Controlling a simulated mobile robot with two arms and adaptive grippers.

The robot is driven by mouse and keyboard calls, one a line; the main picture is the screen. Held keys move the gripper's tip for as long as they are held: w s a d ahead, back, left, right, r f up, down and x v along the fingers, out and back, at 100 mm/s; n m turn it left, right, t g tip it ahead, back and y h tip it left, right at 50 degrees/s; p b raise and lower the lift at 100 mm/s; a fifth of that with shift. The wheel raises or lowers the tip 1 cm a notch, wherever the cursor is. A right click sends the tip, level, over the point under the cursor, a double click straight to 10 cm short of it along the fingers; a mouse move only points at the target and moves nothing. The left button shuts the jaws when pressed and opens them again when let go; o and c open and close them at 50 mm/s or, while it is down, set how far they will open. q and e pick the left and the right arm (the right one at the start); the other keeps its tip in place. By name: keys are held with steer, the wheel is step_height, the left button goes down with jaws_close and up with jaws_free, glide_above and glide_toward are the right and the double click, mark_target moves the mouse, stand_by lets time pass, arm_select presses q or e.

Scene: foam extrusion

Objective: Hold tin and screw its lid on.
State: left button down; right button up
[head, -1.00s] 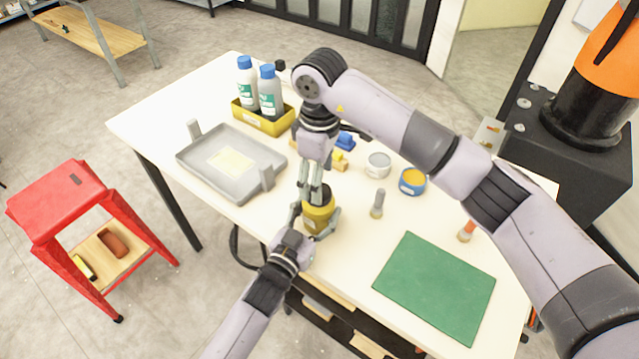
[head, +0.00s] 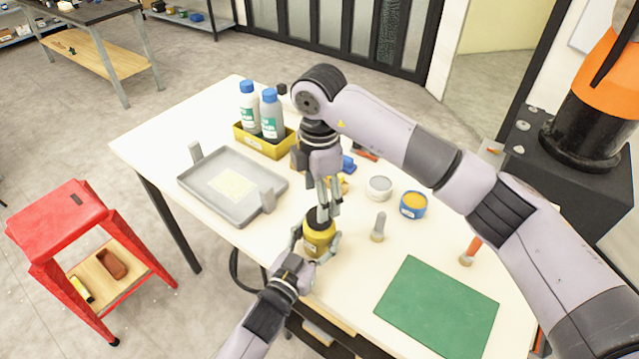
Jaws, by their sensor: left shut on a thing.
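The yellow tin (head: 319,232) stands upright near the front edge of the white table, with a dark lid (head: 316,217) at its top. My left gripper (head: 317,243) is shut on the tin, a finger on each side of its body. My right gripper (head: 329,211) points down from above, its fingertips at the lid's height. They overlap the lid's right side in the picture. I cannot tell whether they touch the lid or how far they are closed. How the lid sits on the tin is partly hidden.
A grey tray (head: 215,208) lies left of the tin, behind it a yellow bin (head: 262,146) with bottles. To the right are a grey-topped tin (head: 379,188), a blue tin (head: 413,206), a brush (head: 378,228) and a green mat (head: 437,306). A red stool (head: 60,222) stands left.

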steer(key=n, duration=0.4)
steer(key=shift+r, duration=0.2)
steer(key=n, duration=0.6)
steer(key=shift+r, duration=0.2)
steer(key=n, duration=0.4)
steer(key=shift+r+n, duration=0.15)
steer(key=shift+n, duration=0.15)
steer(key=n, duration=0.6)
steer(key=shift+r, duration=0.15)
steer(key=n, duration=0.4)
steer(key=shift+r, duration=0.15)
steer(key=n, duration=0.6)
steer(key=shift+r, duration=0.15)
steer(key=n, duration=0.6)
steer(key=shift+r, duration=0.15)
steer(key=n, duration=0.5)
steer(key=shift+r, duration=0.15)
